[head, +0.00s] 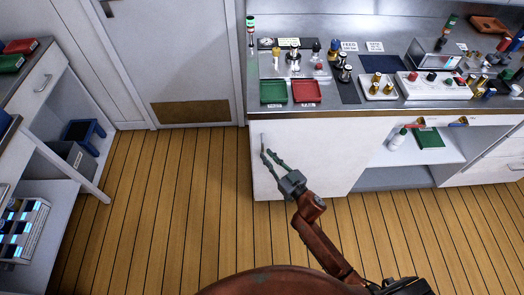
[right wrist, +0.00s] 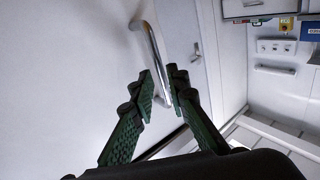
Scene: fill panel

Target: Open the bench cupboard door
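The white bench cupboard door (head: 325,160) is under the left part of the steel-topped bench and looks shut. Its bar handle is a small pale mark near the door's left edge in the head view, partly hidden by my fingers. In the right wrist view the metal handle (right wrist: 150,42) stands out from the white door (right wrist: 70,70). My right gripper (head: 266,153) is in front of the door's left part. Its green fingers (right wrist: 160,76) are apart, with the lower end of the handle showing between them. I cannot tell whether they touch it. My left gripper is out of view.
The bench top (head: 265,107) above carries a green tray (head: 273,92), a red tray (head: 306,92) and several small parts. An open shelf (head: 385,155) with a white bottle (head: 397,139) is right of the door. The plank floor (head: 190,190) in front is clear.

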